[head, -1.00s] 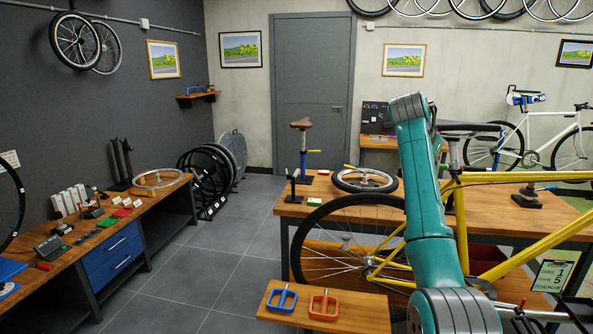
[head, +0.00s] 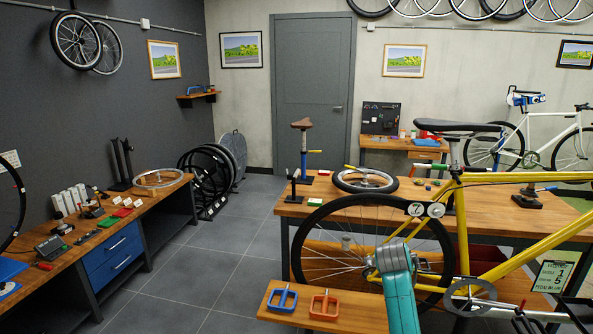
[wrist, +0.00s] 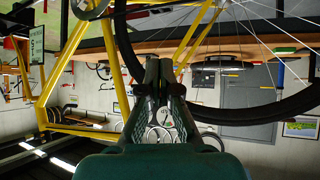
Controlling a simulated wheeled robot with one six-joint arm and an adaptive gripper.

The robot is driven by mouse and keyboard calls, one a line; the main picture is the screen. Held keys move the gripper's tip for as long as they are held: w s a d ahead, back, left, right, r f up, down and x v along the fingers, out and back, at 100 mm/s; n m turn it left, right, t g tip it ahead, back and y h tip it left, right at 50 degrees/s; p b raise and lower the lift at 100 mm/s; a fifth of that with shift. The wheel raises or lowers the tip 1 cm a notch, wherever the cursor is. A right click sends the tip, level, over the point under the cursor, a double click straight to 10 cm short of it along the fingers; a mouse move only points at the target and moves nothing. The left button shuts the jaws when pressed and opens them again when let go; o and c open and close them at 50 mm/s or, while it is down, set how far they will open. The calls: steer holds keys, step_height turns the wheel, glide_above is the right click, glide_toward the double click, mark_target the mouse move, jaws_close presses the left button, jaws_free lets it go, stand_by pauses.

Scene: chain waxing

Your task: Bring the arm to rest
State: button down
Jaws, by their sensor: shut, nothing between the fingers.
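My gripper (wrist: 160,72) shows in the wrist view with its dark fingers together and nothing between them. It points toward the yellow bicycle, whose frame (wrist: 67,75) is on the left and whose dark tyre (wrist: 258,112) is on the right; I cannot tell the gap. This view looks upside down. In the head view my teal arm (head: 398,285) is low, in front of the rear wheel of the yellow bicycle (head: 500,178). My gripper cannot be made out there.
A wooden shelf with a blue pedal (head: 282,299) and an orange pedal (head: 324,305) is left of my arm. A workbench (head: 345,207) stands behind the bicycle. A bench with blue drawers (head: 113,258) lines the left wall. The grey floor (head: 225,250) between is clear.

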steer(key=s+a+f+n+t+y, duration=0.1)
steer(key=s+a+f, duration=0.1)
steer(key=s+f, duration=0.6)
steer(key=s+a+f+n+t+y, duration=0.1)
steer(key=s+a+f+n, duration=0.3)
steer(key=f, duration=0.6)
steer(key=s+a+f+y, duration=0.1)
steer(key=s+f, duration=0.2)
steer(key=s, duration=0.4)
steer(key=s+a+f+t, duration=0.1)
steer(key=s+f, duration=0.2)
steer(key=s, duration=0.5)
steer(key=s+a+f+y, duration=0.1)
steer(key=s+f, duration=0.2)
steer(key=s, duration=0.4)
steer(key=s+a+r+t+y, duration=0.1)
steer(key=s+a+r, duration=0.1)
steer(key=s, duration=0.8)
steer(key=s+a+r+t+y, duration=0.1)
steer(key=s+a+r, duration=0.15)
steer(key=s, duration=0.85)
steer(key=s+r+n+t, duration=0.1)
steer(key=s+r, duration=1.3)
steer(key=r, duration=0.1)
steer(key=shift+s, duration=0.2)
